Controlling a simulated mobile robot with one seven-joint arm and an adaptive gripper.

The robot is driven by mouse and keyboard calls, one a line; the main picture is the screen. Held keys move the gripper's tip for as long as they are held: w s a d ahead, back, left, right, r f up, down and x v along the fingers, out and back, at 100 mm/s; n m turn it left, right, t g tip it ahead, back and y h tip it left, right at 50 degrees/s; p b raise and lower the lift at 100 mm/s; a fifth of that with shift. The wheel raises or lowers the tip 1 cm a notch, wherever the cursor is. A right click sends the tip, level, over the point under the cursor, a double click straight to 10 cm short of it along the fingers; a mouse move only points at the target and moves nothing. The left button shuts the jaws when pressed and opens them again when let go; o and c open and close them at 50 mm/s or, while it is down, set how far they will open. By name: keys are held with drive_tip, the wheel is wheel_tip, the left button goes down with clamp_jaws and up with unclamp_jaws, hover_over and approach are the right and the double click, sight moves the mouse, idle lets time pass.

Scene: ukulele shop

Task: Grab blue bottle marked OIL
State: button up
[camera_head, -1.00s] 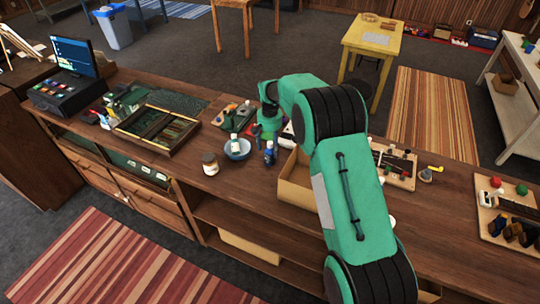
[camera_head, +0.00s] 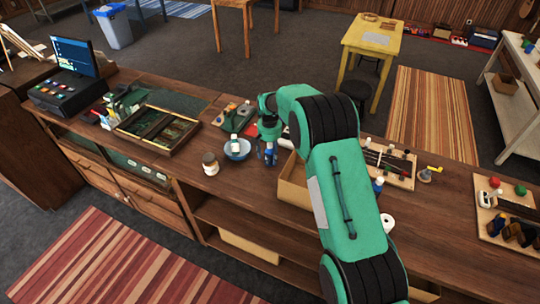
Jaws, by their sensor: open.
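A small blue bottle (camera_head: 271,157) stands upright on the wooden counter, just right of a blue bowl. Its label is too small to read. My gripper (camera_head: 266,152) points down from the end of my green arm, open, with its dark fingers at the blue bottle. The fingers and wrist hide the bottle's upper part, and I cannot tell if they touch it. Another small blue item (camera_head: 378,184) shows beside my forearm, partly hidden; I cannot tell if it is a bottle of the same kind.
The blue bowl (camera_head: 237,155) holds a white-topped item, close left of my gripper. A cardboard box (camera_head: 291,186) is close on the right. A wooden tray (camera_head: 127,135) lies at left. The counter's front edge is near the jar.

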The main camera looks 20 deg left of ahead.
drive_tip(key=shift+f, duration=0.4)
drive_tip(key=c, duration=1.4)
